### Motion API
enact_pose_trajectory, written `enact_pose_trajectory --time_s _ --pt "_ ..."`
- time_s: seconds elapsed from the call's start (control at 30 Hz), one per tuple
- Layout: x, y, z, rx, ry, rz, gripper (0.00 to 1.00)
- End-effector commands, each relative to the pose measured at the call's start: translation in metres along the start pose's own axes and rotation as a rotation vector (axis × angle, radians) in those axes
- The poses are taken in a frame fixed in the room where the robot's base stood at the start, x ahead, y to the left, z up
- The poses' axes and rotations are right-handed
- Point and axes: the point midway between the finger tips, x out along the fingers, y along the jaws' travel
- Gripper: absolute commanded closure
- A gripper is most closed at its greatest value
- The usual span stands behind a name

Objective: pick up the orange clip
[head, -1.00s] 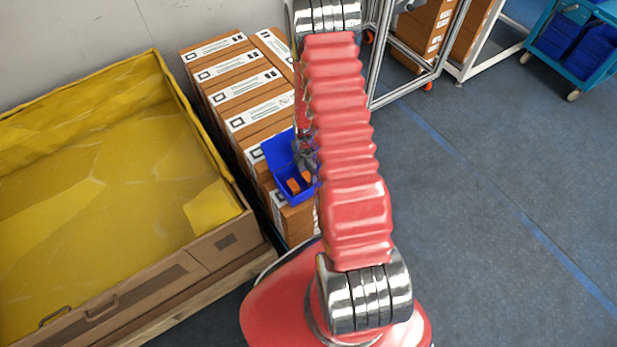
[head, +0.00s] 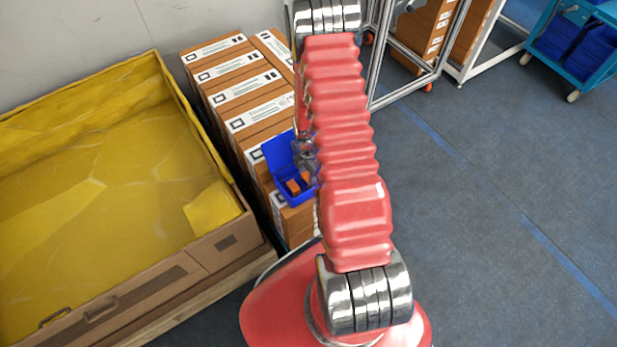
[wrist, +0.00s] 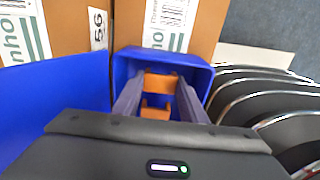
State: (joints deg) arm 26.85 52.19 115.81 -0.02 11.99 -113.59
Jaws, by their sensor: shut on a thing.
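The orange clip (wrist: 160,83) shows in the wrist view between the two fingers of my gripper (wrist: 160,98), inside a small blue bin (wrist: 208,72). My gripper is shut on it. A second orange part (wrist: 155,113) shows closer to the wrist camera; I cannot tell whether it belongs to the same clip. In the head view, two orange patches (head: 293,187) show in the blue bin (head: 280,155). My gripper (head: 307,168) reaches down into the bin there, partly hidden by my red arm.
The bin sits at the near end of a block of brown labelled boxes (head: 230,92). A large yellow-lined crate (head: 90,225) stands to the left. A metal frame (head: 405,85) and a blue cart (head: 570,45) stand at the back right. The floor (head: 480,220) at right is clear.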

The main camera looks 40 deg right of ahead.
Motion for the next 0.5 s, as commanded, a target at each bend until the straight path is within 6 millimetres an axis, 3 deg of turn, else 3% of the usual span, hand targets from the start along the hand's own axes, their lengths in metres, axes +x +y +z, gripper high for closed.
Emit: enact_pose_trajectory --time_s 0.27,0.5 --pt "-0.012 0.001 0.000 0.000 -0.001 0.001 0.82" --pt "-0.043 0.001 0.001 0.000 -0.001 0.002 0.82"
